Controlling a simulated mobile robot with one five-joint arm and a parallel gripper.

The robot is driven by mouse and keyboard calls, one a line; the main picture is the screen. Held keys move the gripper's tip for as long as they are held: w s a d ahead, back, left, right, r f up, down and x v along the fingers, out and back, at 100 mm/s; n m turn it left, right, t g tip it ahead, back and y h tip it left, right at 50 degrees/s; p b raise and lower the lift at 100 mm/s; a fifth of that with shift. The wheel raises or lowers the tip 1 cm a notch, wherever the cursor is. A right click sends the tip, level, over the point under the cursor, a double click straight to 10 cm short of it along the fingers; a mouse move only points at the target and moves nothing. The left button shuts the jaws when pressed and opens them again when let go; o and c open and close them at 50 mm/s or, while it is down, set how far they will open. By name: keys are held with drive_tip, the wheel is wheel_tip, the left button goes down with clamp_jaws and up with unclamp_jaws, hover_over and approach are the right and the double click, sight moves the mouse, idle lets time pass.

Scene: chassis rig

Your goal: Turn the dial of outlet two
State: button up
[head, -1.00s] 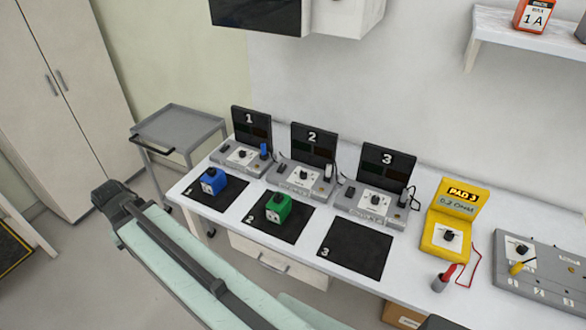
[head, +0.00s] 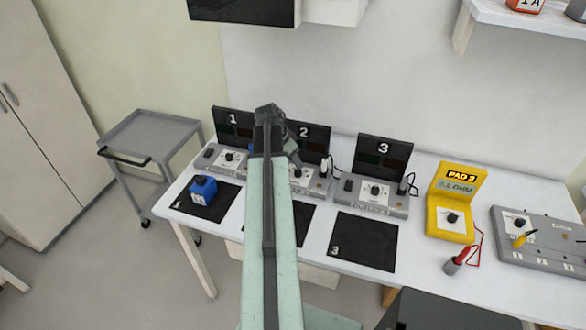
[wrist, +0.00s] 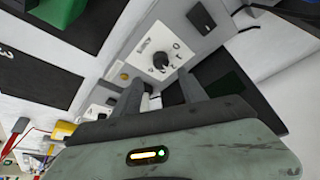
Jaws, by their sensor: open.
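Outlet two is a grey box with a black display panel marked 2 (head: 315,133), in the middle of the row in the head view. Its dial (head: 298,173) is a black knob on a white plate, just right of my arm. In the wrist view the dial (wrist: 161,61) shows close up, with its pointer and printed marks around it. My gripper (wrist: 160,79) is open, its two fingers apart and empty, short of the dial. In the head view my gripper (head: 283,140) hangs before panel 2, and my arm hides part of outlet two.
Outlet one (head: 230,157) and outlet three (head: 375,190) flank it. A blue block (head: 203,191) is on pad 1. The green block (wrist: 62,10) shows in the wrist view. A yellow meter reading PAD 3 (head: 450,215) and a grey panel (head: 545,242) stand right.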

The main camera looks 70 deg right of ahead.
sight(297, 171)
drive_tip(key=b+x, duration=0.4)
drive_tip(key=x, duration=0.1)
drive_tip(key=b+x, duration=0.2)
drive_tip(key=shift+w+a+f, duration=0.1)
drive_tip(key=shift+w+f, duration=0.25)
drive_tip(key=shift+r, duration=0.15)
